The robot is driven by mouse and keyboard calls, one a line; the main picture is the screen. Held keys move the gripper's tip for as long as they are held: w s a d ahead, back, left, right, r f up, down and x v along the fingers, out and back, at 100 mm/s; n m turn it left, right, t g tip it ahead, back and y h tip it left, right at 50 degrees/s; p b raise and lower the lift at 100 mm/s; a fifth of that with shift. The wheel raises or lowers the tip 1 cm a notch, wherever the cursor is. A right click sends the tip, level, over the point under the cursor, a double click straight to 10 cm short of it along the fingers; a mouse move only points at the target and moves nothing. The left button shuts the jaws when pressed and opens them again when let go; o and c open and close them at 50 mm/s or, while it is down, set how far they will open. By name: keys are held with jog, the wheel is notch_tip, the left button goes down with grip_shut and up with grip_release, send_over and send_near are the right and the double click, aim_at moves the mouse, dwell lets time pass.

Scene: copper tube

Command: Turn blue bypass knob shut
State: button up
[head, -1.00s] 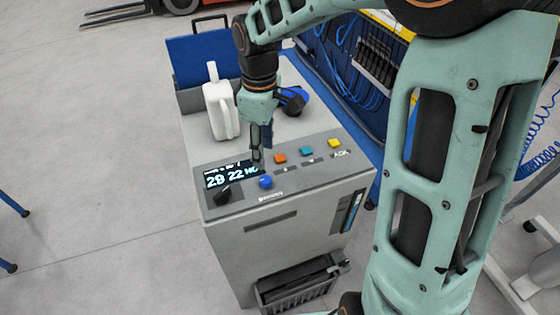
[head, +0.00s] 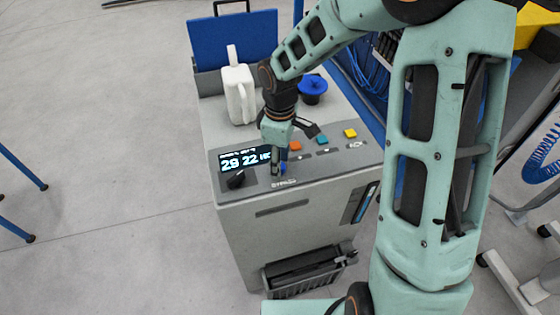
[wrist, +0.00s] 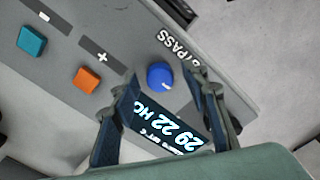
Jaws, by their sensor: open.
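The blue bypass knob (wrist: 160,76) is a round knob on the grey control panel, beside the printed word BYPASS. In the wrist view it lies between the two spread fingers of my gripper (wrist: 163,88), a little beyond their tips, with a gap on both sides. In the head view my gripper (head: 278,170) points down over the front of the panel, and only a sliver of the blue knob (head: 284,167) shows behind it. My gripper is open and empty. I cannot tell from the pictures how high it is above the panel.
Orange (head: 295,146), teal (head: 322,140) and yellow (head: 350,133) buttons line the panel's right. A white jug (head: 239,93) and a blue-topped black container (head: 313,88) stand on the machine behind.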

grip_shut()
dwell(0.3)
jog(key=shift+m, duration=0.3)
jog(key=m+b, duration=0.2)
jog(key=m, duration=0.1)
jog(key=shift+m+b, duration=0.3)
jog(key=shift+m, duration=0.1)
jog(key=m+b, duration=0.2)
jog(key=m, duration=0.2)
jog(key=shift+m, duration=0.3)
jog(key=m+b, duration=0.1)
jog(key=m, duration=0.3)
jog(key=shift+r+m+b, duration=0.1)
jog(key=shift+m+b, duration=0.55)
jog(key=shift+m, duration=1.75)
